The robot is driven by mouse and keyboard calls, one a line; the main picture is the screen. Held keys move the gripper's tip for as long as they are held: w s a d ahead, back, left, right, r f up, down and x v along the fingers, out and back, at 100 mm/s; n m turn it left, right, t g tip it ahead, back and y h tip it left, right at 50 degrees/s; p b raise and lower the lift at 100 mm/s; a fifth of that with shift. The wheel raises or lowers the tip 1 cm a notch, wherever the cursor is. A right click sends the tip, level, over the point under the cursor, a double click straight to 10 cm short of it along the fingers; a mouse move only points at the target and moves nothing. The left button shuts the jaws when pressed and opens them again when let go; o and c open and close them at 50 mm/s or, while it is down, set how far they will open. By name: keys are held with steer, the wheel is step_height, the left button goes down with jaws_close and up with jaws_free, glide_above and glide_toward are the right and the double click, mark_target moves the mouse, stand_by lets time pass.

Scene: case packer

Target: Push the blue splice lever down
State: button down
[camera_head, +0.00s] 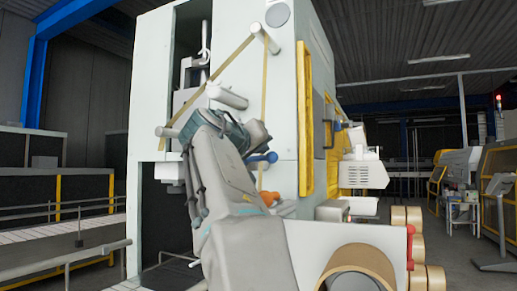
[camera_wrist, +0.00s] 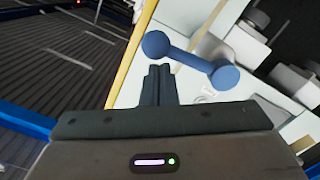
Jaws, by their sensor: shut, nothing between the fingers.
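The blue splice lever (camera_wrist: 190,60) is a short bar with a round knob at each end. In the wrist view it lies tilted, just beyond my fingertips, with its left knob higher in the picture. In the head view the lever (camera_head: 264,158) shows as a blue knob and short bar on the white machine, just right of my wrist. My gripper (camera_wrist: 160,70) is shut and empty, its tips close to the lever's left half; I cannot tell whether they touch it. In the head view my arm hides the fingers.
The white machine (camera_head: 285,110) carries rollers with a tan web (camera_head: 264,80) strung over them, and a yellow-framed door (camera_head: 305,120). An orange knob (camera_head: 268,195) sits below the lever. A large brown roll (camera_head: 357,270) stands at the front right. A rail (camera_head: 70,257) runs at the left.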

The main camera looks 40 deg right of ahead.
step_height(320, 180, up, 4)
steer(key=w+a+p, duration=0.2)
steer(key=p, duration=0.2)
steer(key=b+v, duration=0.3)
steer(key=v, duration=0.7)
steer(key=shift+f+b, duration=0.4)
steer(key=shift+s+d, duration=0.1)
steer(key=shift+s, duration=0.05)
